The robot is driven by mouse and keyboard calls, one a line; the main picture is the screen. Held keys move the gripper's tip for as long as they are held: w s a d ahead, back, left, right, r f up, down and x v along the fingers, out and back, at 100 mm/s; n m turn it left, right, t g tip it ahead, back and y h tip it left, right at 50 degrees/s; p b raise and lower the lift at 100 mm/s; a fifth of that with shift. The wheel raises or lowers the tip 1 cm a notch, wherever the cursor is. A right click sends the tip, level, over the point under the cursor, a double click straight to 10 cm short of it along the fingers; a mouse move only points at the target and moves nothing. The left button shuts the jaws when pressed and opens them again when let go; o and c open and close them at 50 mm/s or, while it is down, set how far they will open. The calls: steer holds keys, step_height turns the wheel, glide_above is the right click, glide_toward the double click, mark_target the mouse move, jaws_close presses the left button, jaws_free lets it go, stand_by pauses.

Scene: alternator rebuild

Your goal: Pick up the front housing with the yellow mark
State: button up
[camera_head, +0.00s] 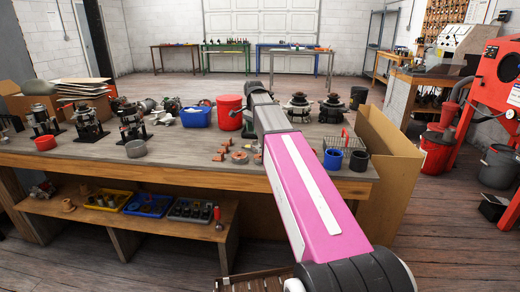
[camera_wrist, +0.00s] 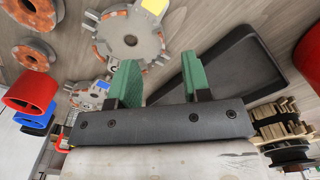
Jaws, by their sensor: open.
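In the wrist view, a round grey housing with copper-coloured parts around its rim (camera_wrist: 128,40) lies flat on the wooden bench, with a yellow mark (camera_wrist: 155,5) at its upper right edge, by the top of the picture. My gripper (camera_wrist: 160,75) is open and empty, its two green fingers apart, and the housing shows just beyond the left finger. A second grey part with a blue mark (camera_wrist: 90,94) lies lower left, partly hidden by my gripper. In the head view my arm hides the gripper, and I cannot tell which small part is the marked housing.
Copper-wound rings (camera_wrist: 37,54) lie at left, beside a red cup-like object (camera_wrist: 30,91). A black tray (camera_wrist: 240,75) lies right of the fingers. In the head view, a red bucket (camera_head: 229,113) and a blue bin (camera_head: 196,117) stand on the crowded bench (camera_head: 185,158).

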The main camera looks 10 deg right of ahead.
mark_target(255, 144)
steer(key=shift+s+f, duration=0.1)
steer(key=shift+f, duration=2.75)
jaws_close()
